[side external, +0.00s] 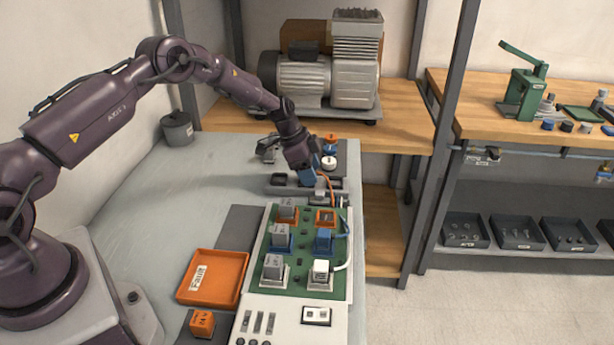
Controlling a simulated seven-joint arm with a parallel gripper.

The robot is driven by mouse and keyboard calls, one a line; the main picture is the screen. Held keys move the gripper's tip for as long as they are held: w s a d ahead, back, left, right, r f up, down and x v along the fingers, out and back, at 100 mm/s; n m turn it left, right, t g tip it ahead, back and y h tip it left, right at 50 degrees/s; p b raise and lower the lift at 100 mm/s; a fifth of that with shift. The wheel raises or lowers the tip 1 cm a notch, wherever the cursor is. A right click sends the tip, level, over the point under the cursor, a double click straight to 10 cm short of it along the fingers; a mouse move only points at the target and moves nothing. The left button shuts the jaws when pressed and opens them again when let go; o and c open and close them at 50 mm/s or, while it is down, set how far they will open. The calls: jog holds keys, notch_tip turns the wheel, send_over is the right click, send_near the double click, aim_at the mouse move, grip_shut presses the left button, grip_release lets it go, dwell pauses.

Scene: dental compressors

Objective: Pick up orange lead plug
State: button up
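My gripper (308,180) points down at the back of the bench, over a dark grey holder (283,189). A blue part shows at its tip; I cannot tell whether it is a finger or a held piece. An orange lead (331,186) curves from beside the gripper tip down toward the green board (310,268). The plug at the lead's end is not clearly visible; the gripper may hide it. Whether the fingers are open or shut is too small to tell. An orange socket (326,216) sits at the board's back right.
Grey blocks on orange, blue and white sockets stand on the board, with a blue block (323,240) and white plug (320,271). An orange tray (213,277) and orange block (202,323) lie left. Orange and white round caps (329,162) stand behind the gripper.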

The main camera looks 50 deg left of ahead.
jog(key=c, duration=0.9)
jog(key=shift+r, duration=0.5)
notch_tip(320, 180, up, 3)
jog(key=shift+s+f, duration=0.1)
jog(key=shift+f, duration=0.05)
jog(key=s+d+r, duration=0.1)
jog(key=s+r, duration=0.2)
jog(key=s, duration=0.1)
jog(key=s+r, duration=0.3)
jog(key=s, duration=0.2)
jog(key=s+d+r, duration=0.1)
jog(key=s+r, duration=0.2)
jog(key=s, duration=0.1)
jog(key=shift+s+d+r, duration=0.15)
jog(key=shift+s+d, duration=0.15)
jog(key=shift+d, duration=0.05)
